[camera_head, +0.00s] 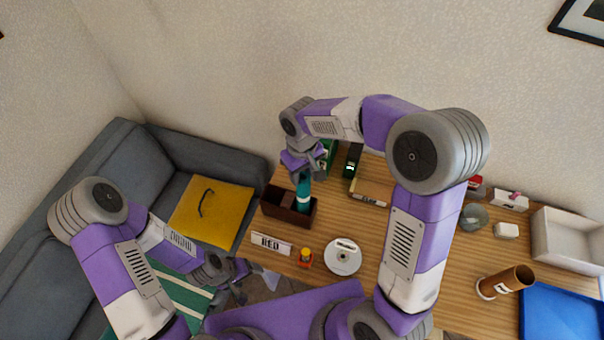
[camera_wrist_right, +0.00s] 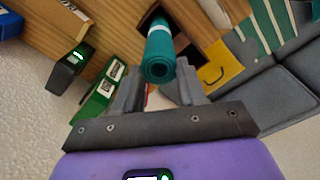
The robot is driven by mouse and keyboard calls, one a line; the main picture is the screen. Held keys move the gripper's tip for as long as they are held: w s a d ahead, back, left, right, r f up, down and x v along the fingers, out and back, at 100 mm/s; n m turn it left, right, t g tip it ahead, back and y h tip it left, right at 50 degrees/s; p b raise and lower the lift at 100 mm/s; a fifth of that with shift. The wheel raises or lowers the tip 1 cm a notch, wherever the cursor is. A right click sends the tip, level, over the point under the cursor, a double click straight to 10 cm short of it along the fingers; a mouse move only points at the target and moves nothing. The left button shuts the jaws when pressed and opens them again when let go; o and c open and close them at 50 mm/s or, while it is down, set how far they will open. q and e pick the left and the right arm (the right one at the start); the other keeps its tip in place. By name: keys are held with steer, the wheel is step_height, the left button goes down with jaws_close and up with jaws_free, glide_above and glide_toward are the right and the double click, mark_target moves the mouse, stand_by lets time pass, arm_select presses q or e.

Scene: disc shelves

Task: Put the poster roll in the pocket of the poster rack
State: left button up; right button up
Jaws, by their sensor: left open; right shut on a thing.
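The teal poster roll (camera_head: 304,187) with a white band hangs roughly upright from my right gripper (camera_head: 303,172). It also shows end-on in the right wrist view (camera_wrist_right: 160,48), between the two fingers. My right gripper is shut on its upper part. The dark brown poster rack (camera_head: 275,216) stands at the left end of the table. The roll's lower end is over the rack's right part in the head view; I cannot tell whether it is inside a pocket. My left gripper (camera_head: 238,278) is open and empty, low at the table's front left.
A black device (camera_head: 353,161) and green boxes stand behind. A brown cup (camera_head: 508,281), white tray (camera_head: 572,241) and blue tray (camera_head: 562,313) are at the right.

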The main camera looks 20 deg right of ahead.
steer(key=shift+f, duration=0.55)
steer(key=o, duration=1.1)
steer(key=shift+f, duration=0.15)
steer(key=shift+c, duration=0.2)
step_height(320, 180, up, 12)
steer(key=shift+r+p, duration=0.2)
steer(key=shift+p, duration=0.2)
